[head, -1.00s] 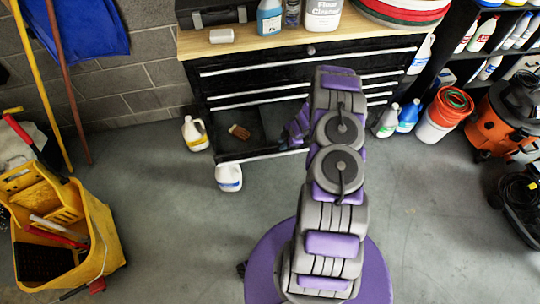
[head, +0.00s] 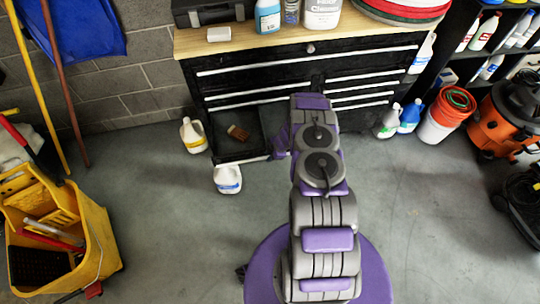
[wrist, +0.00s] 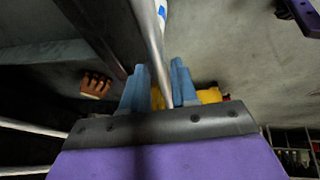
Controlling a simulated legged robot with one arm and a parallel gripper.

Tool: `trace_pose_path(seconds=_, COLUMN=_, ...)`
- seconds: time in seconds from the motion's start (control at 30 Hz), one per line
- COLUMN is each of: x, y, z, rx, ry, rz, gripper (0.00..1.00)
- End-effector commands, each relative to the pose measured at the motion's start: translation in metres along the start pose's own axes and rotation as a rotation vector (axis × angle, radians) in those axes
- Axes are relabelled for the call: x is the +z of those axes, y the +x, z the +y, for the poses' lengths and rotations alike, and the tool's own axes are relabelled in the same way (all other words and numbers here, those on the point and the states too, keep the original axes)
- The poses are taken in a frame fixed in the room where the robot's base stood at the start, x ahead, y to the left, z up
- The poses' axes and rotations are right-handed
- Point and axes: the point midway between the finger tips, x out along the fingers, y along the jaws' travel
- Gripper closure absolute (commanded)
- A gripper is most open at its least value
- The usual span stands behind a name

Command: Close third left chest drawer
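The black chest (head: 290,72) stands against the wall with silver handle rails. A low drawer on its left side (head: 240,158) is pulled out, with a brown brush (head: 238,132) lying inside. The brush also shows at left in the wrist view (wrist: 96,86). My gripper (wrist: 158,64) is at the right end of the open drawer's front. Its two blue fingers are apart, and the silver front rail (wrist: 152,45) runs between them, with a gap visible beside it. I cannot tell whether a finger touches the rail. In the head view my arm hides part of the chest and the fingertips.
White jugs stand on the floor left of the drawer (head: 194,135) and close in front of it (head: 228,179). A yellow mop bucket (head: 90,240) is at left. Bottles, a red-and-white bucket (head: 447,112) and an orange vacuum (head: 508,115) are at right. The middle floor is clear.

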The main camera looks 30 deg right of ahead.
Motion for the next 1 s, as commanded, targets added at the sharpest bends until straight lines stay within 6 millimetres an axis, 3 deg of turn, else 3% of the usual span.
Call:
trace_pose_path(seconds=0.17, x=-0.0012, y=-0.0003, z=0.0001, rx=0.000, ry=-0.001, rz=-0.001, gripper=0.74)
trace_pose_path(seconds=0.43, x=0.0015, y=-0.0002, z=0.0000, rx=-0.001, ry=0.001, rz=0.002, gripper=0.99)
trace_pose_path(seconds=1.0, x=0.0055, y=-0.0010, z=0.0006, rx=0.002, ry=0.005, rz=-0.004, gripper=1.00)
